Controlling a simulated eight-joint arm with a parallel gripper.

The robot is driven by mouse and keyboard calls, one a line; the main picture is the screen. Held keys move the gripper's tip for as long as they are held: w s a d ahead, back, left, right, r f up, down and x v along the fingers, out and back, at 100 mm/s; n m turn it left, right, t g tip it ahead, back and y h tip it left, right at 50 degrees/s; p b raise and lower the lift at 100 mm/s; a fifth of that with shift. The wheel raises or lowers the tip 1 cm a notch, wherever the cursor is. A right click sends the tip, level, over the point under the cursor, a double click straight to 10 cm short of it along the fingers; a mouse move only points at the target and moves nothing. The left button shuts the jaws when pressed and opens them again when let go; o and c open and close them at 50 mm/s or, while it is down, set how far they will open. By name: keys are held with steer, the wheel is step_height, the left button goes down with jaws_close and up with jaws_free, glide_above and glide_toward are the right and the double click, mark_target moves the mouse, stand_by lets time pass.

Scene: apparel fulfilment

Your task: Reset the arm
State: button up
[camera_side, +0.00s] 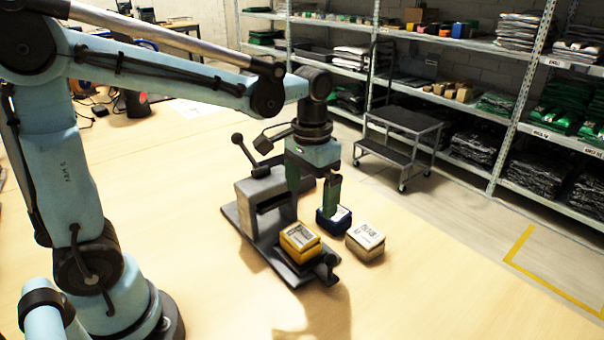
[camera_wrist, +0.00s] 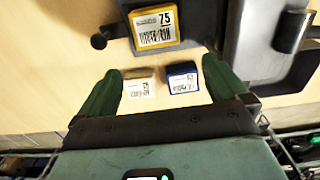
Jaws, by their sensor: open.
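My gripper (camera_side: 318,188) hangs from the arm above the right part of the wooden table, beside the grey machine with a lever (camera_side: 262,195). In the wrist view its two green fingers (camera_wrist: 160,85) are spread apart, with a white box (camera_wrist: 138,90) and a blue box (camera_wrist: 183,78) showing between them. In the side view the blue box (camera_side: 328,222) is right below the fingers, and the white box (camera_side: 366,240) stands to its right on the table. I see no box held. A yellow box (camera_side: 299,240) sits on the machine's base; it also shows in the wrist view (camera_wrist: 154,28).
The wooden table (camera_side: 425,300) is clear at the front and right. Metal shelves (camera_side: 480,45) with folded garments and a step stool (camera_side: 400,140) stand on the floor behind it. A dark cup and cables (camera_side: 135,103) lie at the table's back left.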

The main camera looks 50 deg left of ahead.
steer(key=shift+w+a+f, duration=0.35)
steer(key=shift+w+a, duration=0.6)
steer(key=shift+w, duration=0.5)
steer(key=shift+w+a+f, duration=0.4)
steer(key=shift+w+a, duration=0.55)
steer(key=shift+w, duration=0.5)
steer(key=shift+w+a+f, duration=0.35)
steer(key=shift+w+a, duration=0.6)
steer(key=shift+w, duration=0.5)
